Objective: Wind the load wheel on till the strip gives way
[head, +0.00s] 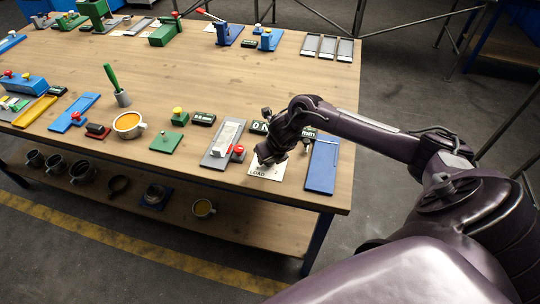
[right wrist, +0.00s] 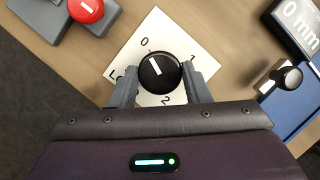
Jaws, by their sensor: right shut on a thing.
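The load wheel is a black round knob (right wrist: 160,73) on a white dial plate (right wrist: 200,50) marked 0, 1 and 2. Its white line points toward the 0. My right gripper (right wrist: 160,80) is shut on the knob, one finger on each side. In the head view the right gripper (head: 268,158) hides the knob, and part of the plate (head: 262,171) shows below it. Left of it is a grey rig (head: 213,157) with a pale strip-like piece (head: 227,133) and a red button (head: 239,149). I cannot tell the strip's state. My left gripper is not in view.
A display (right wrist: 302,22) reading 0 mm stands behind the plate. A blue tray-like block (head: 322,165) lies just right of my gripper. A green block (head: 166,142) and an orange-filled cup (head: 129,124) stand further left. The table's middle is clear.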

